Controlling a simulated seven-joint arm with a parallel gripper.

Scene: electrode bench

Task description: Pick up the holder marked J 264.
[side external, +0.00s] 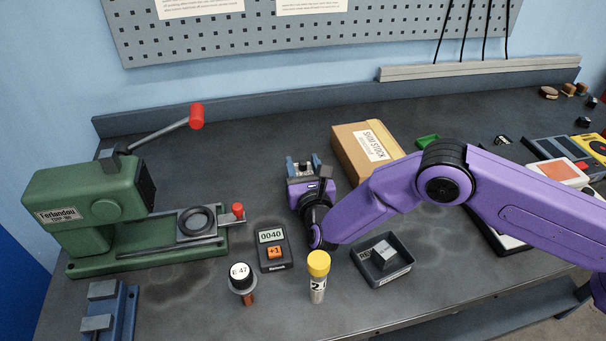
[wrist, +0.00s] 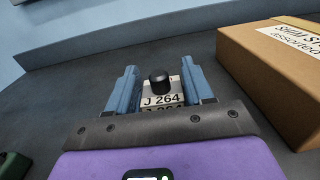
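The holder marked J 264 (wrist: 163,99) is a small light-grey block with a black knob on top and a white label, in the middle of the wrist view. It stands between the two blue fingers of my gripper (wrist: 164,88), which flank it left and right. I see hardly any gap, but I cannot tell whether the fingers press on it.
A cardboard shim stock box (side external: 345,154) stands close to the right of my gripper. A green press (side external: 90,215) stands at the left. In front are the 0040 device (side external: 284,262), the E 47 piece (side external: 240,273), a yellow-capped vial (side external: 318,263) and a dark tray (side external: 403,273).

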